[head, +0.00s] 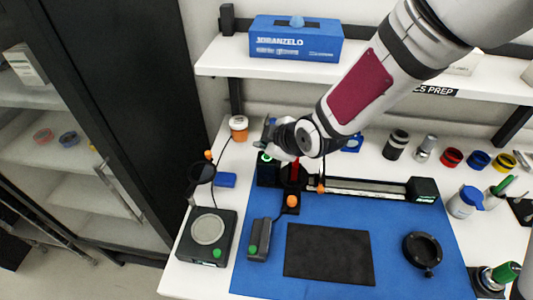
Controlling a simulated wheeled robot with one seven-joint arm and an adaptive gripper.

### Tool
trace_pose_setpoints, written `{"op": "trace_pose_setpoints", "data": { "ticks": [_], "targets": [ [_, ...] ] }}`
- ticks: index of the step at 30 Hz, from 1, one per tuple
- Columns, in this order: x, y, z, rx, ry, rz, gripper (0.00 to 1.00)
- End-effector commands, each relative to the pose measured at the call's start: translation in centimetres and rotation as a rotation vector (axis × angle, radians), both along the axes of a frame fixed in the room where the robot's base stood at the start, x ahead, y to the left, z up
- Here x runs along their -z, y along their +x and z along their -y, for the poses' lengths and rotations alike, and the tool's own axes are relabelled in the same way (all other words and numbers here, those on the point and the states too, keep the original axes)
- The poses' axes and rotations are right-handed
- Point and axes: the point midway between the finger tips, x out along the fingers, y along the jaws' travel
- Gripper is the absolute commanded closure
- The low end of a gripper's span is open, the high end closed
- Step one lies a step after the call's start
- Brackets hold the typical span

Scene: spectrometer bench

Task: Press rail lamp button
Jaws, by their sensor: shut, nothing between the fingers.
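The rail (365,190) lies across the back of the blue mat. At its left end stands a black lamp housing (268,175) with a green-lit round button (265,157) on top. My gripper (267,140) reaches in from the upper right and is shut and empty. Its fingertips appear just above the lamp housing, near the green button; I cannot tell whether they touch it. My wrist hides part of the area behind the rail's left end.
A black box (423,190) ends the rail at the right. A red upright piece (295,171) stands beside the lamp housing. A round-plate device (207,237), a dark pad (330,254) and a black ring mount (422,251) lie in front. A shelf (222,63) overhangs the back.

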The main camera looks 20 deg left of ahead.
Motion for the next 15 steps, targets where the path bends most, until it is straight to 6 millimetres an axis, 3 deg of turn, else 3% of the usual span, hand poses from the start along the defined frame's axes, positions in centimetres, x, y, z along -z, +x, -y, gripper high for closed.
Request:
{"op": "trace_pose_setpoints", "data": {
  "ticks": [15],
  "targets": [
    [-4.8,-0.1,0.0,0.001,0.001,0.002,1.0]
  ]
}}
